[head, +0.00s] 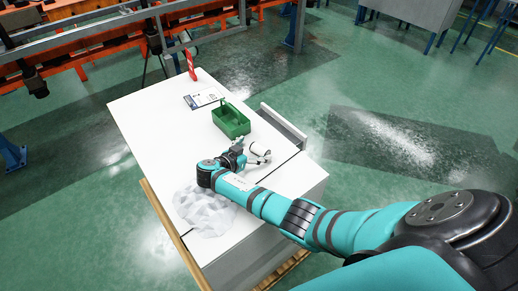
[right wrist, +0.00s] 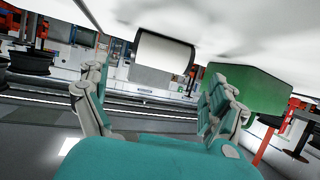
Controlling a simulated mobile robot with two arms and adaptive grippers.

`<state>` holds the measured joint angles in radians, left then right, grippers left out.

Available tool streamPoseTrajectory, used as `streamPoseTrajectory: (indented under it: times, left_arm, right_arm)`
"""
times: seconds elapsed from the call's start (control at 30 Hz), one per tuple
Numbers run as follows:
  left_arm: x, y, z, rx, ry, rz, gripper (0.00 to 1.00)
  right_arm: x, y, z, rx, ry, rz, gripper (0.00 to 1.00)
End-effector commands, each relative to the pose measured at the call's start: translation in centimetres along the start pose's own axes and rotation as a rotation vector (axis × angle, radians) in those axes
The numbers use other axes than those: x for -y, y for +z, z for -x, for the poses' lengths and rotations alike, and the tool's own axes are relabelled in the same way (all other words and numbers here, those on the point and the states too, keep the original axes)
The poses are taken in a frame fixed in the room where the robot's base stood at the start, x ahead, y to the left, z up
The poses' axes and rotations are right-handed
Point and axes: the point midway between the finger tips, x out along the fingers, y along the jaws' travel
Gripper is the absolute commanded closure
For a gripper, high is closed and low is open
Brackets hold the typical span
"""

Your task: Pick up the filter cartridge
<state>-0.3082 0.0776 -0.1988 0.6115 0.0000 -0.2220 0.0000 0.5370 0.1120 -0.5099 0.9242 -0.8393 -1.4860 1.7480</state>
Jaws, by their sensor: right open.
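The filter cartridge (head: 259,149) is a small white cylinder with a dark end, lying near the right edge of the white table. In the right wrist view the cartridge (right wrist: 164,50) shows beyond the fingers, between their two sides. My right gripper (head: 251,155) is open right by the cartridge, with its fingers spread around or just short of it; I cannot tell if they touch it. The open fingers (right wrist: 155,92) also show in the wrist view, with nothing between their tips. My left gripper is not in view.
A green open bin (head: 232,121) stands just behind the cartridge on the white table (head: 150,115). A crumpled translucent bag (head: 205,212) lies beside my wrist. A printed sheet (head: 203,97) and a red item (head: 190,64) lie farther back. An open drawer (head: 284,124) juts out at the right.

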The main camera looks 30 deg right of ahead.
Motion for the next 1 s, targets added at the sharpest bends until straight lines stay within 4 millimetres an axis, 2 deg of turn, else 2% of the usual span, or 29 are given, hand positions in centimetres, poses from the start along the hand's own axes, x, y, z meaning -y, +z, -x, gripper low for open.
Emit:
streamPoseTrajectory:
  times: [0.1,0.23,0.43,0.57,1.0]
  left_arm:
    - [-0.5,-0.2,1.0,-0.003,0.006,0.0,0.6]
    - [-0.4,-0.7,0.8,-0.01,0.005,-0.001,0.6]
    - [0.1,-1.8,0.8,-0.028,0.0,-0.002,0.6]
    - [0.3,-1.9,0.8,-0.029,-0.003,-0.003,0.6]
    - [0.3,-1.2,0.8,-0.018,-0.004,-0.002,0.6]
  right_arm:
    - [-0.3,-0.6,-1.8,-0.004,0.004,0.003,0.06]
    - [-0.2,-0.2,-3.4,-0.001,0.001,0.002,0.06]
    - [-0.2,-0.2,-4.1,0.0,-0.001,0.0,0.06]
    - [-0.2,-0.2,-4.1,0.0,0.0,0.0,0.06]
    - [-0.2,-0.1,-4.0,0.0,0.0,0.0,0.63]
